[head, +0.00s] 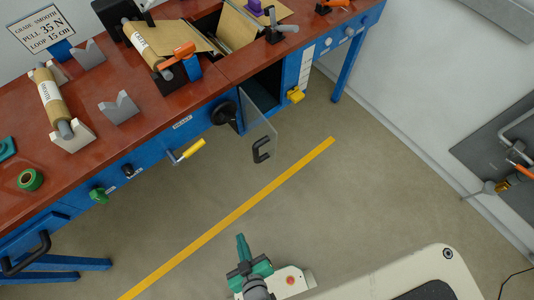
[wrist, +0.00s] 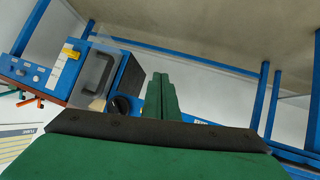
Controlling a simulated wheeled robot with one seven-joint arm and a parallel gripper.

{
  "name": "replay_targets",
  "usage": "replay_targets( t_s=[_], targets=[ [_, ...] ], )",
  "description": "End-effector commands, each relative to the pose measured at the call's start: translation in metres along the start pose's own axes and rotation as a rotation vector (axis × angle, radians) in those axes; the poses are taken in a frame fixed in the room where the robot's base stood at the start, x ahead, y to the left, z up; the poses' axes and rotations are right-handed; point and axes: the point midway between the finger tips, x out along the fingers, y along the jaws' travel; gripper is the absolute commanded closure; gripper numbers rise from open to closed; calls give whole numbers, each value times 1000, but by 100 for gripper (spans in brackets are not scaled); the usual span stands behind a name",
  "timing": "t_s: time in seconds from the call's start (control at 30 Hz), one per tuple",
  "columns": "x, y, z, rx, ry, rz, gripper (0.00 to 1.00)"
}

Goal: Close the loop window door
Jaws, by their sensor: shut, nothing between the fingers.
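The loop window door (head: 257,118) is a clear panel with a black handle (head: 261,150). It stands open, swung out from a dark opening (head: 264,86) in the front of the blue bench. In the wrist view the clear door (wrist: 122,52) and its black handle (wrist: 97,75) are at the left, tilted in the picture. My gripper (head: 240,239) is green and low in the head view, over the floor and well apart from the door. In the wrist view its fingers (wrist: 160,97) are together and empty, to the right of the handle.
A black knob (head: 223,112), a crank with a yellow grip (head: 187,151) and a yellow switch (head: 296,95) stick out from the bench front near the door. A yellow line (head: 235,213) crosses the clear floor between bench and gripper. A grey panel (head: 500,150) is at the right.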

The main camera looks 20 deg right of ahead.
Motion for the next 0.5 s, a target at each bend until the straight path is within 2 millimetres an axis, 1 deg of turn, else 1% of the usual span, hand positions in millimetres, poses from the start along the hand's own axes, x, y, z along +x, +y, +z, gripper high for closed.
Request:
replay_targets(
  t_s=[0.03,0.1,0.2,0.23,0.3,0.37,0.43,0.5],
  targets=[
    [23,-8,15,-51,-51,-2,100],
    [49,-15,37,-121,-133,6,100],
    [84,-18,62,-227,-246,39,100],
    [93,-17,68,-258,-278,53,100],
    [115,-14,78,-328,-350,94,100],
    [132,-8,82,-388,-409,139,100],
    [150,1,82,-457,-471,201,100],
    [165,11,77,-523,-527,274,100]
  ],
)
